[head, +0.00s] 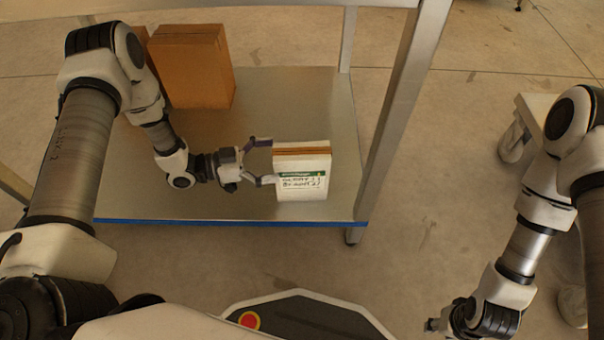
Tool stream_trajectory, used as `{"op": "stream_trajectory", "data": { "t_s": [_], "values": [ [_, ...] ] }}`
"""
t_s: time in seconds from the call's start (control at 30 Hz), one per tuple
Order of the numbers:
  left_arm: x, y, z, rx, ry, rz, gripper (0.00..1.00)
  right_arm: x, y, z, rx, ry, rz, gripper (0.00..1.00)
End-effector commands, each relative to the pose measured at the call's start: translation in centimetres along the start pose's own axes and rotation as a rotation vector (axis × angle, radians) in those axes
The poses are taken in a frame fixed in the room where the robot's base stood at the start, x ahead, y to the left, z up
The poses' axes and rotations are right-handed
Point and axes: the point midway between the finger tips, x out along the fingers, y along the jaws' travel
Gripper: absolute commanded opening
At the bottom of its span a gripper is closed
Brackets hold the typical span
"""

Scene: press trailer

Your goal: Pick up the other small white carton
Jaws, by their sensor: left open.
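A small white carton (302,174) with a green band, dark print and a brown strip across its upper part stands on the lower metal shelf (250,112), near its right front corner. My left gripper (268,161) is open at the carton's left side, its two fingertips close to the carton's left edge. I cannot tell whether the fingertips touch it. My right gripper (436,325) is low at the bottom right, away from the shelf and mostly hidden by its own wrist. Only one white carton shows.
Brown cardboard boxes (192,66) stand at the back left of the shelf. A metal post (403,100) rises to the right of the carton, and a blue edge (250,222) runs along the shelf's front. A wheeled cart (536,108) stands at the right. The shelf's middle is clear.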

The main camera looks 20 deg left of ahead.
Motion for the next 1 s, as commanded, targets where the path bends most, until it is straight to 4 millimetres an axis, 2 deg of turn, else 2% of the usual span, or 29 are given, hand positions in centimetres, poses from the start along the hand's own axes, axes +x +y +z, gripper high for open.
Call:
{"op": "stream_trajectory", "data": {
  "t_s": [0.17,0.3,0.53,0.67,0.7,0.77,0.8,0.83,1.0],
  "values": [
    [3.0,0.1,1.0,0.001,-0.001,0.004,0.99,2.9,0.0,0.0,0.0,0.0,0.0,0.4],
    [5.1,0.1,0.6,-0.001,-0.002,0.002,0.99,3.5,0.0,0.0,0.002,0.001,0.0,0.4],
    [5.3,0.0,0.3,-0.003,-0.003,-0.003,0.99,3.3,0.1,-0.1,0.002,0.002,0.0,0.4],
    [5.3,0.1,0.3,-0.003,-0.004,-0.002,0.53,3.3,0.1,-0.1,0.002,0.002,0.0,0.4],
    [5.3,0.1,0.3,-0.003,-0.004,-0.002,0.39,3.3,0.1,-0.1,0.002,0.002,0.0,0.4],
    [5.3,0.1,0.3,-0.003,-0.004,-0.002,0.18,3.3,0.1,-0.1,0.002,0.002,0.0,0.4],
    [5.3,0.1,0.3,-0.003,-0.004,-0.003,0.04,3.3,0.1,-0.1,0.002,0.002,0.0,0.4],
    [5.3,0.0,0.3,-0.002,-0.004,-0.003,0.0,3.3,0.1,-0.1,0.002,0.002,0.0,0.4],
    [5.3,0.0,0.4,-0.002,-0.004,-0.003,0.0,3.3,0.1,-0.1,0.002,0.002,0.0,0.4]
  ]
}}
